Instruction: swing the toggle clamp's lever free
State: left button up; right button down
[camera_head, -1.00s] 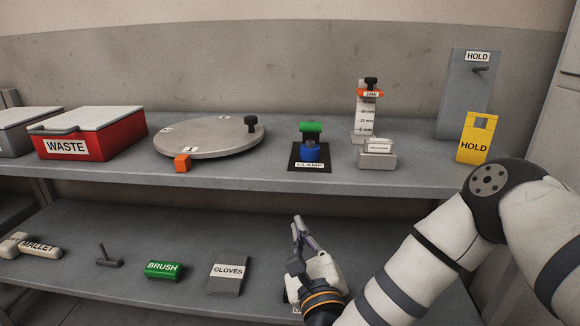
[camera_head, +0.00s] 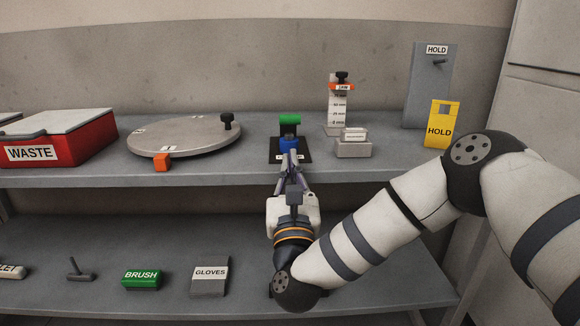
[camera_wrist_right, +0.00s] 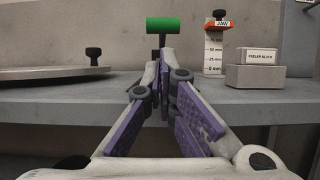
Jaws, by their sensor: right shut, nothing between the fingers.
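The toggle clamp stands on a dark base plate (camera_head: 301,156) on the upper shelf. It has a blue body (camera_head: 288,143) and a green-topped lever (camera_head: 290,119). In the right wrist view the green bar (camera_wrist_right: 174,24) shows above my fingertips on a dark stem. My right gripper (camera_head: 290,156) is shut and empty, its tips pointing at the clamp from the front. The fingers (camera_wrist_right: 161,58) hide the blue body in the wrist view. Whether the tips touch the clamp I cannot tell. My left gripper is not in view.
A round turntable (camera_head: 184,136) with a black knob and orange block lies left of the clamp. A height gauge (camera_head: 338,106) and a feeler block (camera_head: 353,149) stand to its right. A yellow HOLD piece (camera_head: 441,124) is farther right. The upper shelf's front edge (camera_head: 150,180) lies beneath my gripper.

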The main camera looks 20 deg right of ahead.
aim_at(288, 143)
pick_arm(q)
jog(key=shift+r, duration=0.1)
pick_arm(e)
jog(key=x, duration=0.6)
jog(key=shift+w, duration=0.15)
jog(key=shift+r, duration=0.1)
